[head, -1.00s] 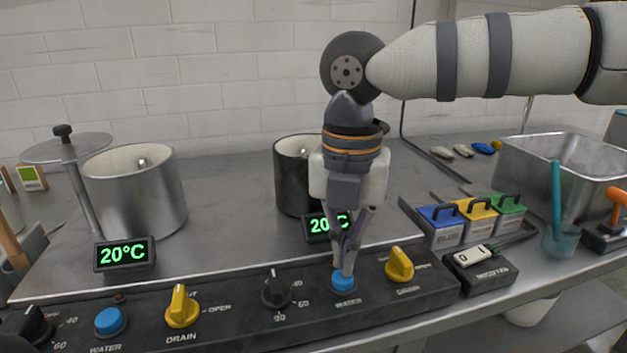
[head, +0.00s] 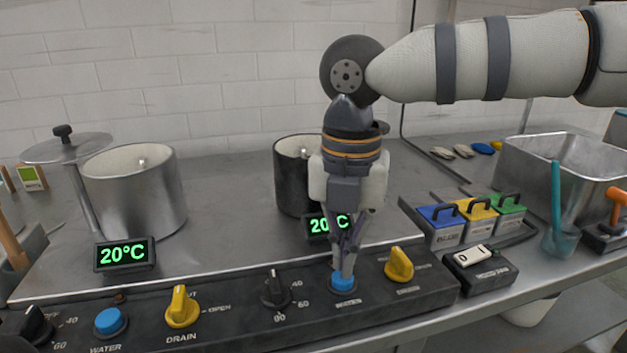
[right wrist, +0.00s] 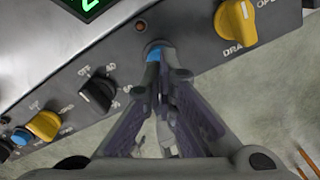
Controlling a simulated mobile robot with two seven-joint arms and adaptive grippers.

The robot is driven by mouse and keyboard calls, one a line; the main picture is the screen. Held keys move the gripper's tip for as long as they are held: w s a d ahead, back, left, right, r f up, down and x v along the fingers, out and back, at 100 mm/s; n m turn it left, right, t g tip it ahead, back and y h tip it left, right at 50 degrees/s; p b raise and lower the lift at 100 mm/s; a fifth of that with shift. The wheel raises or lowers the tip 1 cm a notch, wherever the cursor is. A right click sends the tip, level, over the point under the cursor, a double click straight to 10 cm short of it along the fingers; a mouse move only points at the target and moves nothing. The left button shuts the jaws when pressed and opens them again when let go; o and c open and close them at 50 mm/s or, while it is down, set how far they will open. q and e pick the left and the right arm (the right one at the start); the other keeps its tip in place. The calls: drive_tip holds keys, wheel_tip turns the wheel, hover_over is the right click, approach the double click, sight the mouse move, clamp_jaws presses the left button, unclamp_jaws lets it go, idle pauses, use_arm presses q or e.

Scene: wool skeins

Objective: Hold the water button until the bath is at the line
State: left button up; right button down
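My right gripper (head: 343,272) points down with its fingers together, its tips at the blue water button (head: 343,283) on the right part of the control panel. In the right wrist view the fingertips (right wrist: 157,62) cover much of that button (right wrist: 154,50); I cannot tell how far it is pressed. Behind the gripper stands a dark pot (head: 292,178), partly hidden by my arm; its inside and water level do not show. Its display (head: 318,225) is partly covered and reads about 20°C. My left gripper is not in view.
A steel pot (head: 135,195) stands at left with a 20°C display (head: 124,254), and a second blue water button (head: 110,321) is on the panel. Yellow drain knobs (head: 182,308) and a black dial (head: 275,289) flank my gripper. Coloured-lid boxes (head: 445,228) and a steel basin (head: 570,165) are at right.

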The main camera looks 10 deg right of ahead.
drive_tip(key=shift+f, duration=1.2)
idle(1.1)
idle(4.8)
wheel_tip(320, 180, up, 7)
drive_tip(key=p, duration=0.4)
drive_tip(key=shift+r+p, duration=0.2)
drive_tip(key=shift+p, duration=0.2)
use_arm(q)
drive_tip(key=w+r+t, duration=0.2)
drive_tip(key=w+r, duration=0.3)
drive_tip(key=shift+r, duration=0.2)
use_arm(e)
drive_tip(key=shift+f, duration=0.2)
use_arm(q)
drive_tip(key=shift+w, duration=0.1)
